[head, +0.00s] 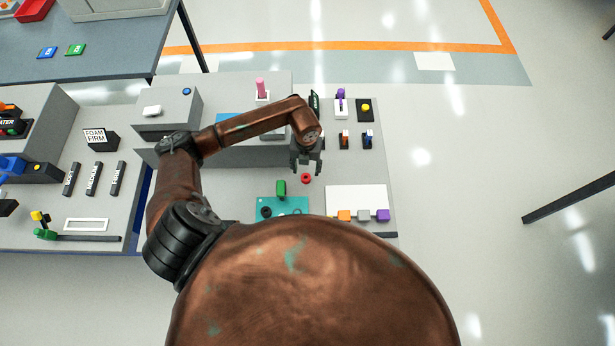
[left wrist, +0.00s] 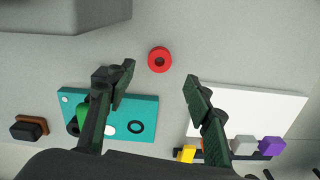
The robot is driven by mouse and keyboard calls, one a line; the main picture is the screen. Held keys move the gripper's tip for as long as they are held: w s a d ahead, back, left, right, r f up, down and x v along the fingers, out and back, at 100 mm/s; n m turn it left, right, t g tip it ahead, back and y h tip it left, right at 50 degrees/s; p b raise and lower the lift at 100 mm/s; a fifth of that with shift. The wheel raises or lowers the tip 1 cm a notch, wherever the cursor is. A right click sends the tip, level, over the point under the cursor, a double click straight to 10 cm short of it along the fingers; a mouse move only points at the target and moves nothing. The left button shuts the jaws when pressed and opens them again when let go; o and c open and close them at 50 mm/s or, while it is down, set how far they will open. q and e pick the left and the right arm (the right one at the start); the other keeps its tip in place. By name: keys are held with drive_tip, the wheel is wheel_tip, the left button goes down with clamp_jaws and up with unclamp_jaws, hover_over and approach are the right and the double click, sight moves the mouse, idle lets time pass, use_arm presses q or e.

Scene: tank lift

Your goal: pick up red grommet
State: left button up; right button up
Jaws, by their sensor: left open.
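The red grommet (head: 306,178) is a small ring lying flat on the grey table. In the left wrist view the red grommet (left wrist: 159,60) shows with a dark hole in its middle, beyond the fingertips and roughly centred between them. My left gripper (head: 307,168) is open and empty above the table, close to the grommet in the head view. In the left wrist view the left gripper (left wrist: 159,80) has its two dark fingers wide apart. I cannot tell its height above the grommet. My right gripper is not in view.
A teal board (head: 294,204) with a green peg (head: 281,188) lies near the grommet. A white plate (head: 356,197) lies to the right, with orange, grey and purple blocks at its front edge. A grey raised block (head: 235,150) stands to the left. Bare table surrounds the grommet.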

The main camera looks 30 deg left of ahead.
sight(306, 177)
use_arm(q)
drive_tip(key=shift+f+p, duration=0.4)
drive_tip(key=shift+f, duration=2.7)
drive_tip(key=shift+c, duration=0.7)
drive_tip(key=c, duration=0.9)
drive_tip(key=shift+a, duration=0.1)
